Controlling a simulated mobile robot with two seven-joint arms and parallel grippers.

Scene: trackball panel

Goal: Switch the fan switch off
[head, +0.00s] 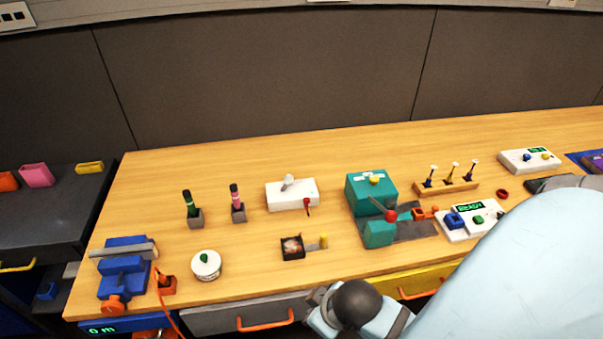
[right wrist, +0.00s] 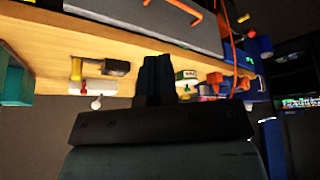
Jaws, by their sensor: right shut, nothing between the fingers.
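No part carries a readable fan label. A small dark box (head: 292,247) with a round patterned face, possibly the fan, sits near the front middle of the bench, with a yellow peg (head: 323,241) on its right. Behind it, a white box (head: 292,195) has a pale lever on top and a red-tipped lever at its front. In the right wrist view, which looks inverted, the dark box (right wrist: 117,68) and white box (right wrist: 98,87) are left of my right gripper (right wrist: 156,60). Its dark fingers are shut and empty, apart from both boxes. My left gripper is out of view.
A teal machine (head: 371,190) with a red knob stands right of the white box. A white round tub (head: 206,265) and blue vise (head: 123,268) are at the left. Drawers with orange handles (head: 265,322) lie under the front edge. My pale arm covers the lower right.

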